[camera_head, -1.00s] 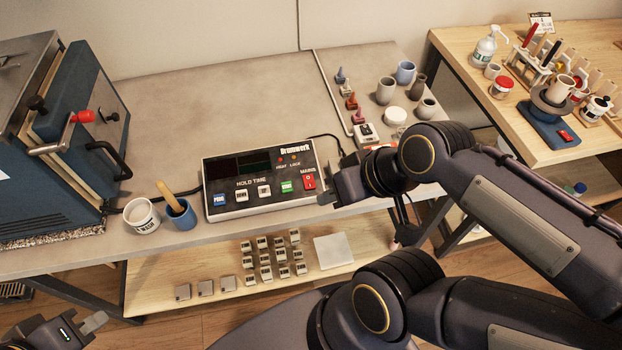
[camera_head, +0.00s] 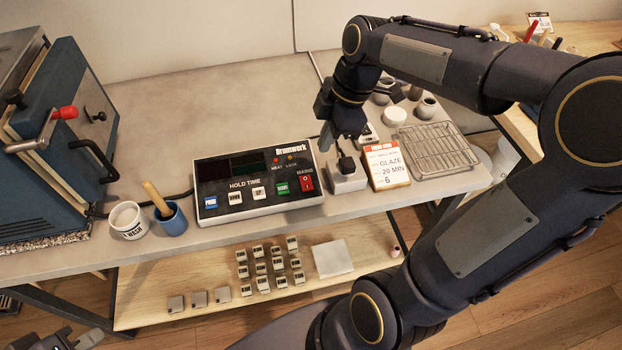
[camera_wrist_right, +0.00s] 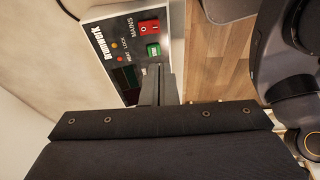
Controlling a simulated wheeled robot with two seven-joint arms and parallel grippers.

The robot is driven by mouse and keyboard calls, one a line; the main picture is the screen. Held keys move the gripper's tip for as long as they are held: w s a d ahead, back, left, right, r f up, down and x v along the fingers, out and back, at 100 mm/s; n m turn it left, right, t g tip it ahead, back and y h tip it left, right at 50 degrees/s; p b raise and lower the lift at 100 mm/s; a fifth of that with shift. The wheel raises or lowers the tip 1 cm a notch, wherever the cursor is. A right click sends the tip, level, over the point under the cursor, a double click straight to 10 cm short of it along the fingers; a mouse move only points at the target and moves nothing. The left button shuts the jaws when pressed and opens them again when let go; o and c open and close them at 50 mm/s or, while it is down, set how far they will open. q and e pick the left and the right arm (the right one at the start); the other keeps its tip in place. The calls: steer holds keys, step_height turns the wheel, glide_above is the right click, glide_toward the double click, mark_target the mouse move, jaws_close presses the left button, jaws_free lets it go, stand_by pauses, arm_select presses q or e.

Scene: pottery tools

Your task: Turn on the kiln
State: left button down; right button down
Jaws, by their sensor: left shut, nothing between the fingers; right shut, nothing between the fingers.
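The blue kiln (camera_head: 45,150) stands at the left with a red-knobbed lever (camera_head: 65,113). Its Drumwerk controller (camera_head: 255,182) sits on the grey table, with dark displays, a red MAINS switch (camera_head: 306,181) and a green START button (camera_head: 282,188). The switch (camera_wrist_right: 149,27) and green button (camera_wrist_right: 153,50) also show in the right wrist view. My right gripper (camera_head: 328,138) is shut and empty, pointing down just right of the controller, near a pale block with a black top (camera_head: 346,176). My left gripper (camera_head: 90,338) is shut and empty at the lower left corner.
A white cup (camera_head: 128,220) and a blue cup (camera_head: 172,220) stand left of the controller. A glaze card (camera_head: 386,165) and wire rack (camera_head: 437,148) are at the right. Several small blocks lie on the lower shelf (camera_head: 210,275). The table behind the controller is clear.

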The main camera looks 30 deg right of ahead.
glide_toward(308, 189)
steer(key=x, duration=0.3)
steer(key=p+x, duration=0.1)
steer(key=x, duration=0.1)
steer(key=shift+w+a, duration=0.2)
steer(key=shift+a, duration=0.1)
steer(key=shift+w+f, duration=0.1)
steer(key=shift+f, duration=0.65)
steer(key=shift+f+b, duration=0.55)
steer(key=shift+b, duration=0.3)
steer(key=shift+r+p, duration=0.3)
steer(key=shift+p, duration=0.1)
